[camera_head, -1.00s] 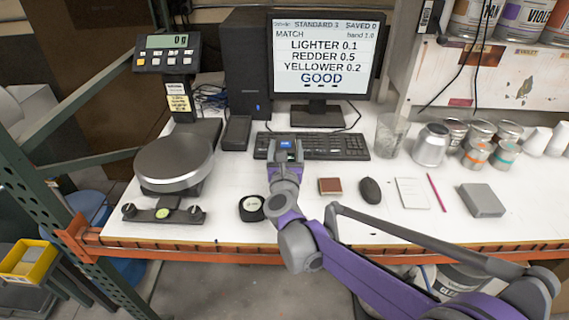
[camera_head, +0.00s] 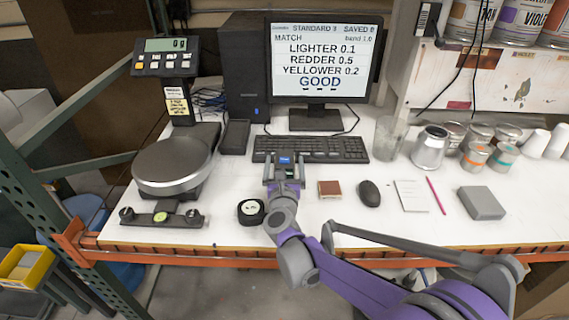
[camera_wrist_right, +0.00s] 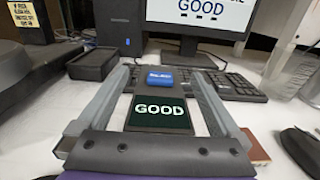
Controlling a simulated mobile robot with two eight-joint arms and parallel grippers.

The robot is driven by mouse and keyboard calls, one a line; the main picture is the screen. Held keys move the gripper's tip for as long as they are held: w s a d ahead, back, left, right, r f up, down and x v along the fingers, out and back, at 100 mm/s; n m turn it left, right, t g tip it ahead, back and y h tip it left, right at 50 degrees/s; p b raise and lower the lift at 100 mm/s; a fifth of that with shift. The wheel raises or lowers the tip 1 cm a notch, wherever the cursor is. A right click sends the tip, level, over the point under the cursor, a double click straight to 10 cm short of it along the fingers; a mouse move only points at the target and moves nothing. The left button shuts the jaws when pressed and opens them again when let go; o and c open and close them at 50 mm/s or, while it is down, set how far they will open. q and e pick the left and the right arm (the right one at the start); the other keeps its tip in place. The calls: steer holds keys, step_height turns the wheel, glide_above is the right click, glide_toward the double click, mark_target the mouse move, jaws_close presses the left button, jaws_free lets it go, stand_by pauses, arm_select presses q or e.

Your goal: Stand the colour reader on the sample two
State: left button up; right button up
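The colour reader (camera_head: 284,160) is a small dark device with a blue top. In the right wrist view it sits between my fingers, its screen (camera_wrist_right: 159,113) reading GOOD. My right gripper (camera_head: 284,165) appears shut on it, in front of the keyboard; whether its base touches the table is hidden. A small reddish-brown square (camera_head: 330,188) lies on the table to the right of the gripper; its edge shows in the right wrist view (camera_wrist_right: 257,150). No label marks any sample as two, so I cannot tell which one that is. My left gripper is not in view.
The monitor (camera_head: 322,62) reads MATCH and GOOD. The keyboard (camera_head: 312,149) lies behind the gripper. A round black object (camera_head: 251,211) is at left, a mouse (camera_head: 369,193) at right. A scale (camera_head: 172,163) stands further left. Cans and a glass (camera_head: 389,138) stand at right.

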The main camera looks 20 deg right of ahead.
steer(key=shift+s+a+r, duration=0.1)
steer(key=shift+s+r, duration=0.05)
steer(key=shift+s, duration=0.05)
steer(key=s+a+n+g+y, duration=0.1)
steer(key=s+a+n+y, duration=0.1)
steer(key=s+n, duration=0.4)
steer(key=s+a+f+n+g+y, duration=0.1)
steer(key=s+a+n+y, duration=0.2)
steer(key=s+n, duration=0.3)
steer(key=s+a+f+n+g+y, duration=0.1)
steer(key=s+a+n+y, duration=0.2)
steer(key=s+n, duration=0.3)
steer(key=shift+s+a+f+n+y, duration=0.1)
steer(key=shift+f+n+y, duration=0.05)
steer(key=shift+n, duration=1.05)
steer(key=shift+s+f+n+y, duration=0.1)
steer(key=shift+n+y, duration=0.05)
steer(key=shift+n, duration=1.05)
steer(key=s+d+f+n+g+h, duration=0.1)
steer(key=s+d+f+n+g, duration=0.3)
steer(key=s+f+n, duration=0.2)
steer(key=s+d+f+n+g+h, duration=0.2)
steer(key=s+d+f+n+g, duration=0.2)
steer(key=s+f+n, duration=0.3)
steer(key=s+n+g, duration=0.1)
steer(key=s+n, duration=0.2)
steer(key=s, duration=0.2)
steer(key=shift+s+d+h, duration=0.15)
steer(key=shift+d+h, duration=0.15)
steer(key=shift+d, duration=0.1)
